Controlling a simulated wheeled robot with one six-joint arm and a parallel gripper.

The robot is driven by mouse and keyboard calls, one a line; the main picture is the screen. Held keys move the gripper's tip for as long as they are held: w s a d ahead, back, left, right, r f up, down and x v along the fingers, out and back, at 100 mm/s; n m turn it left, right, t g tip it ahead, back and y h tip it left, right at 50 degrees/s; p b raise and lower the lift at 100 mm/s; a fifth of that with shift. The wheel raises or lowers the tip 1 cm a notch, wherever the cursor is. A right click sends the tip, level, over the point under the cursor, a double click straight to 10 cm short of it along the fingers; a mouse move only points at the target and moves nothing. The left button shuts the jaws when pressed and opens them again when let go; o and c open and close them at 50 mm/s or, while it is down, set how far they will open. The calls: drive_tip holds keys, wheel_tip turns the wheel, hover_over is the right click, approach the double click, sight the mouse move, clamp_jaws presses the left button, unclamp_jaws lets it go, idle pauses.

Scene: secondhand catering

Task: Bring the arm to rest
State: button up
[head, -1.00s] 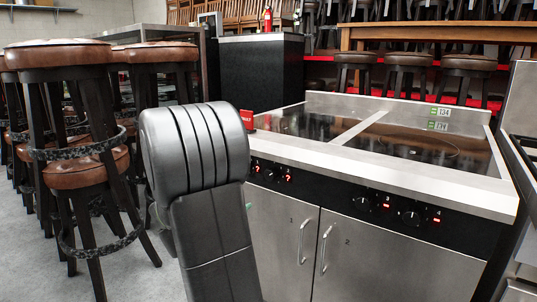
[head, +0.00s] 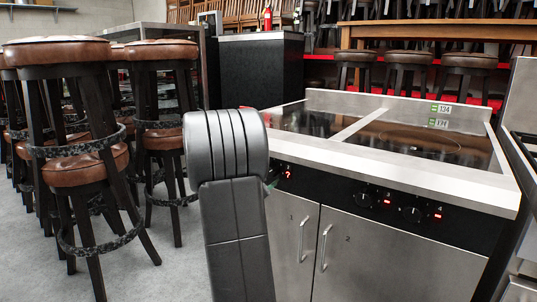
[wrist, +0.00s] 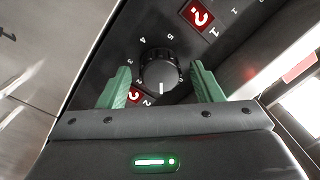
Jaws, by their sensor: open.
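My arm (head: 232,190) stands in front of the left part of a steel cooker (head: 400,150) and hides some of its control panel. My gripper (wrist: 160,67) shows in the wrist view with two green fingers spread apart, one on each side of a black round knob (wrist: 159,70). The knob's white mark points to the bottom of the picture, and numbers ring it. I see gaps between fingers and knob; I cannot tell how deep the fingers reach. In the head view my gripper is almost wholly hidden behind my arm.
Two more knobs (head: 412,214) with red displays sit to the right on the panel. Cupboard doors with handles (head: 324,248) are below. Stools (head: 85,165) crowd the left. Grey floor (head: 180,275) is open between the stools and my arm.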

drive_tip(key=s+a+n+p, duration=0.4)
drive_tip(key=s+a+n, duration=0.2)
drive_tip(key=s, duration=0.4)
drive_tip(key=shift+a+n+p, duration=0.15)
drive_tip(key=shift+n+p, duration=0.15)
idle(0.5)
